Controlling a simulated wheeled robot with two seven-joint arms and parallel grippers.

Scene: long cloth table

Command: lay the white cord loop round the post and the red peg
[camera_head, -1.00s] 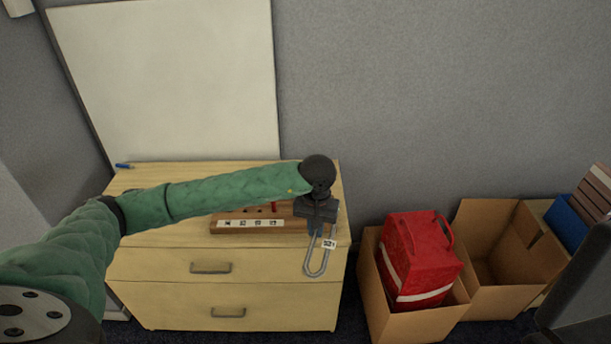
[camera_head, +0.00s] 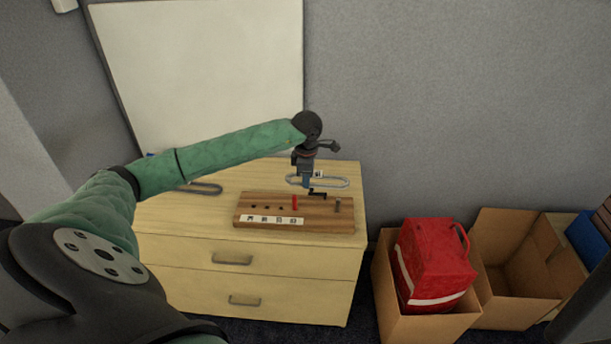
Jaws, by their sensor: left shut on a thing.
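My left gripper (camera_head: 311,189) is above the back edge of a wooden peg board (camera_head: 265,211), pointing down. It is shut on a pale cord loop (camera_head: 339,186) with a small white tag, which spreads out sideways around the fingers. The loop appears just above or behind the board; its exact height is unclear. The red peg (camera_head: 295,202) stands upright in the board, just below and left of the fingers. The loop is around neither. My right gripper is not in view.
The board has several empty holes and a label strip. A white panel (camera_head: 205,70) leans behind. Boxes (camera_head: 515,268) and a red bag (camera_head: 433,262) stand right.

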